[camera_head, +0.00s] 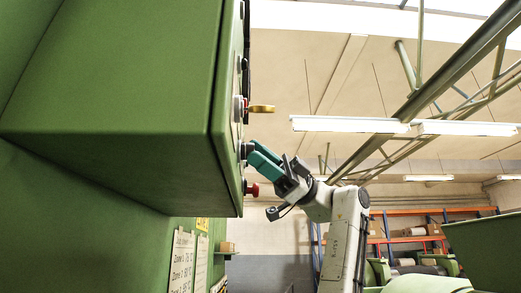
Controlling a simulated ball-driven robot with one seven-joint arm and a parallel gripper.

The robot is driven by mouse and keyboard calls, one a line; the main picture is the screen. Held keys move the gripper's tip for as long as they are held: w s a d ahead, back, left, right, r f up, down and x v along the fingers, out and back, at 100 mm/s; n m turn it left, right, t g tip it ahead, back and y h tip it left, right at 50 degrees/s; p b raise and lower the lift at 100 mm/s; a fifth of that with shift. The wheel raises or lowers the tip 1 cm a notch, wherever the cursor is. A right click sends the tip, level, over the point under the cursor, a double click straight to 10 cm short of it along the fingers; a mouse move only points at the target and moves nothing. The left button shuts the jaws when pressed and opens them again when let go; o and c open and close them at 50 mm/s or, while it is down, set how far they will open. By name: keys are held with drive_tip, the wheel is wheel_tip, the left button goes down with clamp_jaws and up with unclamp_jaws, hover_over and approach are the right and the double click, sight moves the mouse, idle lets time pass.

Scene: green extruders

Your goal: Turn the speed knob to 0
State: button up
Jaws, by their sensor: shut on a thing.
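A green control box (120,90) fills the left of the view, its panel face seen nearly edge-on at its right side. My gripper (250,152) has teal fingers that reach the panel from the right. The fingers are shut on a small dark knob (243,150) on the panel, likely the speed knob. The knob's markings and pointer cannot be seen from this side. My white arm comes from the lower right.
A red and yellow switch (260,108) juts out above my gripper, and a red button (252,189) juts out just below it. Orange shelving (425,213) with boxes stands far back at right. A green machine part (488,250) is at lower right.

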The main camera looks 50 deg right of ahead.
drive_tip(key=shift+n+g+h, duration=0.5)
drive_tip(key=shift+n+g, duration=0.1)
drive_tip(key=shift+n, duration=0.5)
drive_tip(key=shift+w, duration=0.1)
drive_tip(key=o, duration=1)
drive_tip(key=shift+r, duration=0.1)
drive_tip(key=shift+d, duration=0.1)
drive_tip(key=v, duration=1)
drive_tip(key=shift+d, duration=0.3)
